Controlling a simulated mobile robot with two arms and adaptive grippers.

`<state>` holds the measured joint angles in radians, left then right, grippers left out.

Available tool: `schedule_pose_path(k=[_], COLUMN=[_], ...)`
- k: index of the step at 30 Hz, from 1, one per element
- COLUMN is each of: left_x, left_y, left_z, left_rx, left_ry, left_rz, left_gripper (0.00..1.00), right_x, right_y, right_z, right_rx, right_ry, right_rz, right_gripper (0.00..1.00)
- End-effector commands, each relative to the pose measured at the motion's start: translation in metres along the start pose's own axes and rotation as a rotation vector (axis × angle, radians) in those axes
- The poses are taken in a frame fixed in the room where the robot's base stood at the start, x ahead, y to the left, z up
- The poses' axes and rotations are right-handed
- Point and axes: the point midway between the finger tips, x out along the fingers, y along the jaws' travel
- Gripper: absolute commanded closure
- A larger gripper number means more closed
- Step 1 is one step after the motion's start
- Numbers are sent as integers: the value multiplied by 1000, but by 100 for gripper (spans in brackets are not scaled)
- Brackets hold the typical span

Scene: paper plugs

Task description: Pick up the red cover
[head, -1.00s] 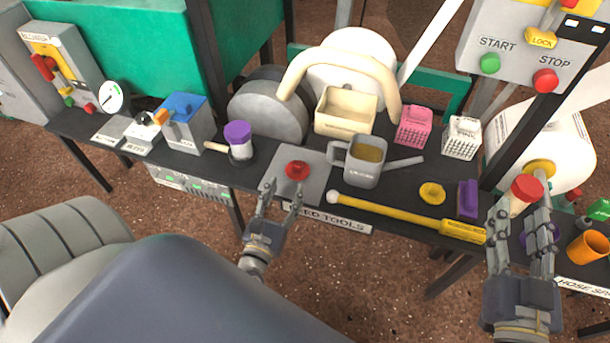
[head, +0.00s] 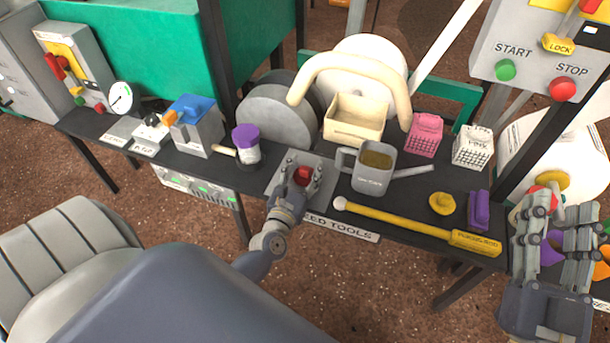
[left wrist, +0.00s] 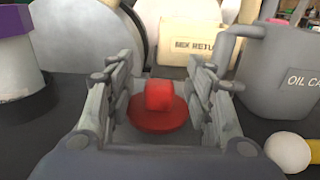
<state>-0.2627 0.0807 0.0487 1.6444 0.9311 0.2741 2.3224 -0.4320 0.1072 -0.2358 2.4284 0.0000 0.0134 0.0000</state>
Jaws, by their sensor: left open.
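The red cover (head: 303,175) is a round red piece with a raised knob, on a grey square plate (head: 325,196) on the dark table. In the left wrist view the red cover (left wrist: 158,108) sits between the fingers. My left gripper (head: 301,172) is open, with one finger on each side of the cover; its fingers also show in the left wrist view (left wrist: 160,95).
A grey oil can (head: 372,172) stands just right of the cover. A purple-lidded jar (head: 246,147) stands to its left. A yellow rod (head: 400,221) with a pale ball end lies along the table's front edge. A cream bin (head: 352,137) is behind.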

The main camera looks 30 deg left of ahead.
Motion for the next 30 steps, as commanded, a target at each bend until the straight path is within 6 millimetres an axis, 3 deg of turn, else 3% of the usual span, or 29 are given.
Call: schedule_pose_path(k=[8,15,30], left_x=[4,3,3], left_y=[0,0,0], left_z=[0,0,3], left_rx=[1,1,1], left_ry=[1,1,1], left_rz=[1,0,1], left_gripper=[52,96,97], right_x=[0,0,1], right_y=[0,0,0], right_z=[-2,-2,0], right_rx=[1,1,0], right_ry=[11,10,-9], right_rz=[0,0,0], right_gripper=[60,60,60])
